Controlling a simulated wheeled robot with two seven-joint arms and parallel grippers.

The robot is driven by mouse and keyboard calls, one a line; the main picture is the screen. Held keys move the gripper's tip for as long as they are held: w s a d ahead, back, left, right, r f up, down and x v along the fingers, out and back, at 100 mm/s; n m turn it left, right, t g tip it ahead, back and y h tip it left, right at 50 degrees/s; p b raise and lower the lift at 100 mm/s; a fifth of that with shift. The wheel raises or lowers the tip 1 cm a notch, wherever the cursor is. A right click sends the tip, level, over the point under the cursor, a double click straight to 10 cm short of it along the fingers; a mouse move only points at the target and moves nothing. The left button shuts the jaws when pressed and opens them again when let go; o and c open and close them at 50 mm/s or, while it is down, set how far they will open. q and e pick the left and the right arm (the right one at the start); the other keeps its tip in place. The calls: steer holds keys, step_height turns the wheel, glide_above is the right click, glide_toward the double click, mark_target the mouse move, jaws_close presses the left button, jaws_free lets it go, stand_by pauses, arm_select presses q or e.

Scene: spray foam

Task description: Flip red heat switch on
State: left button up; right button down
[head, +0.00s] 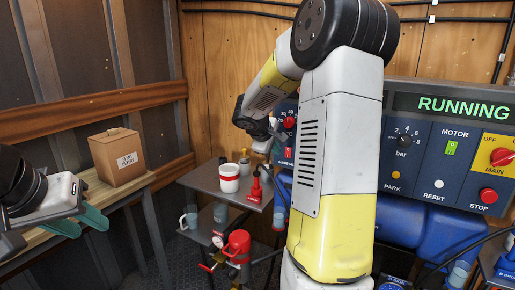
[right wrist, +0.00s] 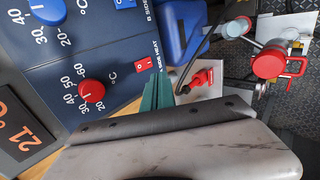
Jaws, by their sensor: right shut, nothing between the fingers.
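The red heat switch (right wrist: 146,66) is a small red rocker with white I and O marks under the "A side heat" label. It also shows in the head view (head: 288,153), small, on the panel left of my right arm. I cannot tell its position. My right gripper (right wrist: 158,90) is shut and empty, its teal fingertips close beside the switch in the right wrist view; I cannot tell whether they touch. In the head view its fingers (head: 270,140) are near the panel. My left gripper (head: 80,222) is open and empty at the far left, beside the wooden bench.
A red temperature knob (right wrist: 91,91) and the blue switch (right wrist: 124,3) are near the red switch. The main panel (head: 450,160) reads RUNNING. A cardboard box (head: 117,157) stands on the bench.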

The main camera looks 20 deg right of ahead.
mark_target(288, 153)
steer(key=x, duration=0.3)
steer(key=r+x, duration=0.1)
steer(key=x, duration=0.2)
steer(key=d+x, duration=0.1)
steer(key=x, duration=0.2)
steer(key=shift+w+d+r, duration=0.1)
steer(key=shift+w, duration=0.25)
steer(key=shift+w+d, duration=0.35)
steer(key=shift+d, duration=0.1)
steer(key=shift+w, duration=0.1)
steer(key=shift+r, duration=0.75)
